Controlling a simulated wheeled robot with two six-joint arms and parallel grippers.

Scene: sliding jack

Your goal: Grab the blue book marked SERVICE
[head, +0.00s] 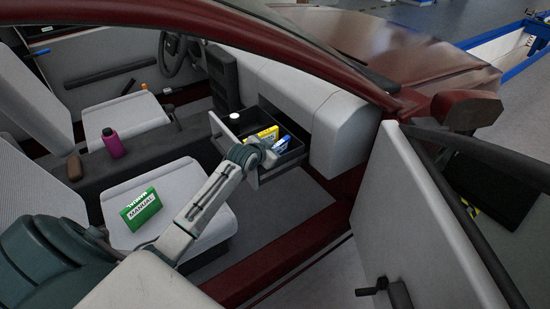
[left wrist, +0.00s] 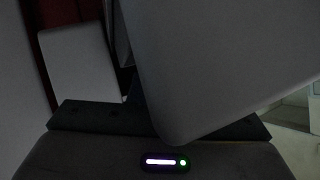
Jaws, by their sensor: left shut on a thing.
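The blue book (head: 284,142) shows as a small blue piece at the open glove-box drawer, right at the tip of my left gripper (head: 272,151). My left gripper is shut on the blue book, and its fingers are mostly hidden by the wrist in the head view. The book's marking cannot be read. A yellow book (head: 262,134) stands in the drawer (head: 291,155) just beside it, to the left. In the left wrist view a large pale grey surface fills the middle, and no book can be made out. My right gripper is not in view.
A green book marked MANUAL (head: 141,209) lies on the near seat (head: 108,206). A pink bottle (head: 112,142) stands on the console. A white round item (head: 234,116) is at the drawer's left. The open car door (head: 425,235) stands on the right.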

